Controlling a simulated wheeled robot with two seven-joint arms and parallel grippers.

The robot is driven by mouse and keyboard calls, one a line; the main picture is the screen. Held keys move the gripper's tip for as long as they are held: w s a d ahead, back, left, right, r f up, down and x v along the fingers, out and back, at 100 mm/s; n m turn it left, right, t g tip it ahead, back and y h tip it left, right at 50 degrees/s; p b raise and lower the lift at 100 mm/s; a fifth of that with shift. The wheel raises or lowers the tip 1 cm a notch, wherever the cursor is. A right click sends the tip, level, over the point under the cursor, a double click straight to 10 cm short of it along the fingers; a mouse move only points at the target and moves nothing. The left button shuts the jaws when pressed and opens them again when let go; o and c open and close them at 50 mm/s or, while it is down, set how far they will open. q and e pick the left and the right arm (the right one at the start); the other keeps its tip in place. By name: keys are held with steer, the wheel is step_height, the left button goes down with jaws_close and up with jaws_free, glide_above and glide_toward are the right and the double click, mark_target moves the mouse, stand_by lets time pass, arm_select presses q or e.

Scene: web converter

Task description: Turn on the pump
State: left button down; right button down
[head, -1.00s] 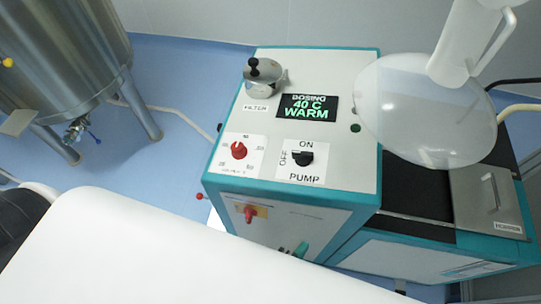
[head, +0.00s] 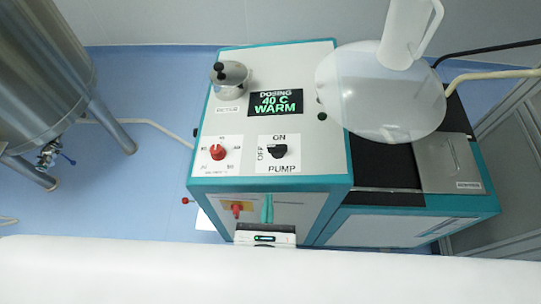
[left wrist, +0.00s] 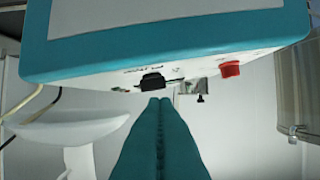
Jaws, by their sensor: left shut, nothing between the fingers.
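The black pump knob (head: 277,151) sits on a white plate on the sloped top of the cabinet, with OFF at its left and ON above it. Which label it points to is too small to tell. It also shows in the left wrist view (left wrist: 152,81), just beyond my fingertips. My left gripper (head: 267,200) has its teal fingers shut and empty. They point up in front of the cabinet's front face, below the knob and apart from it. In the left wrist view the shut fingers (left wrist: 159,101) fill the lower middle. My right gripper is in neither view.
A red dial (head: 218,152) sits left of the pump knob, and a red-handled switch (head: 237,208) is on the front face. The display (head: 276,103) reads DOSING 40 C WARM. A white funnel-like vessel (head: 345,100) stands at right. A steel tank (head: 40,70) stands at left.

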mark_target(272, 149)
arm_select(q)
steer(key=p+x, duration=0.1)
steer(key=x, duration=0.3)
steer(key=p+x, duration=0.2)
steer(key=x, duration=0.2)
steer(key=r+p+x, duration=0.1)
steer(key=x, duration=0.3)
steer(key=shift+w+p, duration=0.35)
steer(key=shift+w, duration=0.2)
steer(key=shift+w+f, duration=0.15)
steer(key=shift+w, duration=0.05)
